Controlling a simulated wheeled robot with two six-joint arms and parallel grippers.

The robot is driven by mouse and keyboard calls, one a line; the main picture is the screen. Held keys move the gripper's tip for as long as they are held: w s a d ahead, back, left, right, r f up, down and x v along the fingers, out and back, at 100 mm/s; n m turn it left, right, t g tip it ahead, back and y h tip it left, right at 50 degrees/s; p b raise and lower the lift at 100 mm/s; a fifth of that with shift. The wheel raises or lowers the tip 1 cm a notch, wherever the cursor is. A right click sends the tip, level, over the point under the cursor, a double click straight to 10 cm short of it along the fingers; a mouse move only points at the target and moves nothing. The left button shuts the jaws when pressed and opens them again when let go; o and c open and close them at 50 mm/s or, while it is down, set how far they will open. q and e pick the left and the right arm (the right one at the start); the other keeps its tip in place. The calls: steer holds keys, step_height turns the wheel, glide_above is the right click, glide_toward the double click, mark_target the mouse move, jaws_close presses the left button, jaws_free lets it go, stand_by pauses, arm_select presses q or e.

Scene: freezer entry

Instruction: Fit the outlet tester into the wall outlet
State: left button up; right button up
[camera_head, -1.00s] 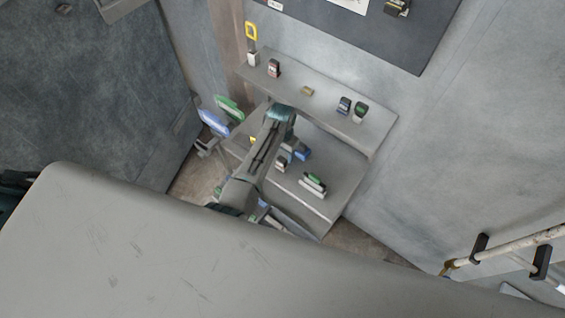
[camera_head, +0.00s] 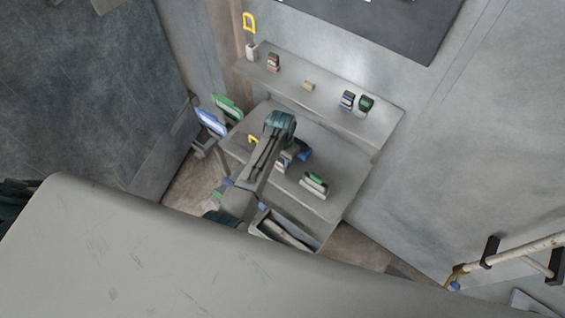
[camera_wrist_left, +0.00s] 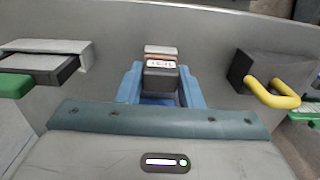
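My left gripper (camera_head: 292,158) reaches down over the grey desk (camera_head: 338,205). Its blue fingers (camera_wrist_left: 161,82) flank a small dark block with a pale label and an orange band, which looks like the outlet tester (camera_wrist_left: 162,66). The block fills the gap between the fingers and sticks out past their tips; I see no clear gap on either side. In the head view the arm partly hides this spot. My right gripper is not in view. I cannot make out the wall outlet in either view.
A green-and-white item (camera_head: 315,184) and a yellow handle (camera_head: 253,140) flank the gripper. The shelf (camera_head: 325,100) behind holds several small items, including a red one (camera_head: 273,62). Blue and green chair-like shapes (camera_head: 211,122) stand left. A pipe rail (camera_head: 515,250) runs at right.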

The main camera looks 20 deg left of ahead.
arm_select(q)
steer(key=c, duration=0.5)
steer(key=shift+p, duration=0.35)
steer(key=shift+p, duration=0.3)
steer(key=shift+r+p, duration=0.3)
steer(key=shift+p, duration=0.25)
stand_by(0.4)
steer(key=shift+r, duration=0.1)
stand_by(0.5)
steer(key=shift+r+p, duration=0.15)
steer(key=shift+p, duration=0.35)
